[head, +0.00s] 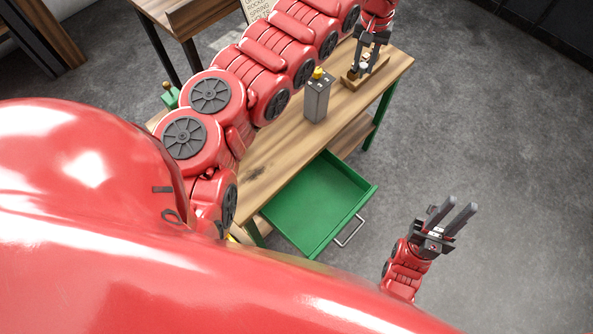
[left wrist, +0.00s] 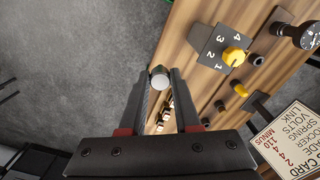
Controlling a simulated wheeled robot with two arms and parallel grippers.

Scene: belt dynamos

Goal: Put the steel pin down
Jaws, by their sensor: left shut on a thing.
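The steel pin (left wrist: 160,78) shows in the left wrist view as a pale round end with a dark head, between the fingertips of my left gripper (left wrist: 161,84). In the head view my left gripper (head: 364,62) points down over a small wooden rack (head: 351,83) at the right end of the bench. The pin's lower part is hidden, and I cannot tell whether it touches the rack. In the left wrist view several small brass and pale pieces (left wrist: 165,112) sit beyond the fingers. My right gripper (head: 455,215) is open and empty, off to the right of the bench.
A grey box (head: 317,98) with a yellow knob stands on the wooden bench (head: 270,160); its numbered dial (left wrist: 222,47) shows in the wrist view. An open, empty green drawer (head: 318,205) juts out in front.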

